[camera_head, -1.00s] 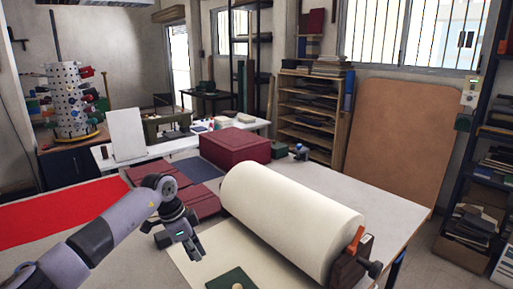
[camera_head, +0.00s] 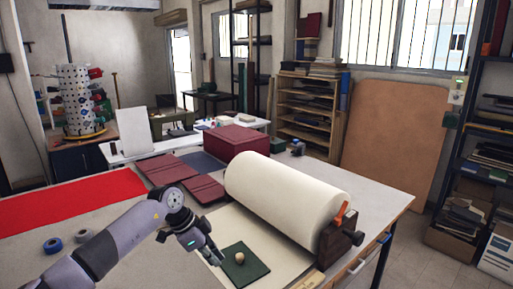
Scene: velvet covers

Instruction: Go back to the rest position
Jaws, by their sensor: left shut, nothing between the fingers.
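My left arm comes in from the lower left, and its gripper (camera_head: 214,257) hangs over the table (camera_head: 105,233), pointing down. The gripper is shut with nothing held. It is just left of a dark green square (camera_head: 252,270) with a small round tan knob or ball (camera_head: 240,258) on it. I cannot tell whether the fingertips touch the green square's edge. My right gripper is not in view.
A large cream roll (camera_head: 285,200) on a dark stand lies right of the gripper. Maroon covers (camera_head: 200,189), a maroon box (camera_head: 236,142) and red cloth (camera_head: 65,200) lie behind. Two tape rolls (camera_head: 53,245) sit at left.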

